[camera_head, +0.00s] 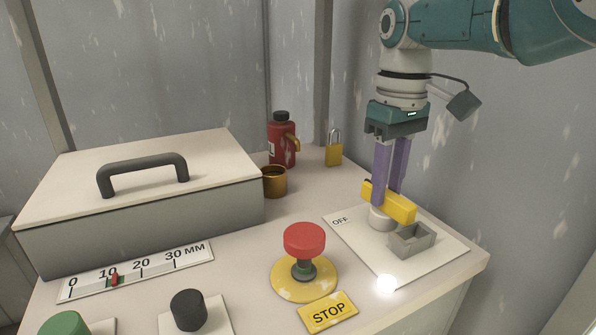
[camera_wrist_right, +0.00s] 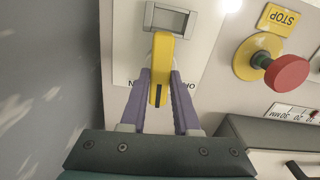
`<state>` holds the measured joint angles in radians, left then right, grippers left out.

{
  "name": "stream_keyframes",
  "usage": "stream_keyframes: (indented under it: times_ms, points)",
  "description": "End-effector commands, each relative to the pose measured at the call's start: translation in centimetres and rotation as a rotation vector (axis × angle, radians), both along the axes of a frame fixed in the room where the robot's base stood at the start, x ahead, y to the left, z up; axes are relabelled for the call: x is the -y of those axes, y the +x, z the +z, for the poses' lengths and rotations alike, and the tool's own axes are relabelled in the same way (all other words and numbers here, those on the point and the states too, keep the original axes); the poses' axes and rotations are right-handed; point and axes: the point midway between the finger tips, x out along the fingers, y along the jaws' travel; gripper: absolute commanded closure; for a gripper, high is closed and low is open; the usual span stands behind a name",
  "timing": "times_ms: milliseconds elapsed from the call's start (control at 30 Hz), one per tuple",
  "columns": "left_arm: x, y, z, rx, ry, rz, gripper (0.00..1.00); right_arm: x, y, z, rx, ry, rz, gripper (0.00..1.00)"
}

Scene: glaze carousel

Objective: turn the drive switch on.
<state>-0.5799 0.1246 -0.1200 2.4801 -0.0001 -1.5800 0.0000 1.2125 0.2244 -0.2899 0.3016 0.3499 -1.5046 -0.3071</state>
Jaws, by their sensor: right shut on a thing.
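The drive switch has a yellow bar handle (camera_head: 401,209) on a round pale hub (camera_head: 380,220), set on a white plate (camera_head: 437,262) at the right of the bench. An OFF label (camera_head: 340,221) is on the plate's left side. My right gripper (camera_head: 386,192) points down with its purple fingers shut on the handle. In the wrist view, the handle (camera_wrist_right: 162,60) runs lengthwise between the fingers (camera_wrist_right: 160,100), toward a grey hollow block (camera_wrist_right: 171,19). Lettering by the fingers is partly hidden there. My left gripper is out of view.
The grey block (camera_head: 412,239) stands close beside the handle. A bright white lamp (camera_head: 387,286) is at the plate's front corner. A red STOP button (camera_head: 304,241) stands left of the plate. A yellow padlock (camera_head: 335,152), red bottle (camera_head: 282,142) and lidded box (camera_head: 140,215) are farther off.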

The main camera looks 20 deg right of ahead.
Motion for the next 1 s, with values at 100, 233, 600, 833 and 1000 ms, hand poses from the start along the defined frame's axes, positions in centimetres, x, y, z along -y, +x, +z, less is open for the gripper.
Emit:
stream_keyframes:
  times_ms: [100,233,600,833,1000]
  points:
    - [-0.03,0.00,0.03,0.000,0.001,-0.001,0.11,-0.06,0.06,0.20,0.001,0.002,-0.050,1.00]
    - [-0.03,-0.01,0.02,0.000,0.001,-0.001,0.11,-0.05,0.07,0.21,0.000,0.003,-0.087,1.00]
    - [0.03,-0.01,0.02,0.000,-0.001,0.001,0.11,-0.03,0.08,0.23,0.001,0.002,-0.116,1.00]
    - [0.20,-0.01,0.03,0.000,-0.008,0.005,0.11,-0.04,0.06,0.24,0.000,0.003,-0.116,0.67]
    - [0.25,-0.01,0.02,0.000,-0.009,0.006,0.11,-0.02,0.06,0.17,0.001,0.002,-0.115,0.47]
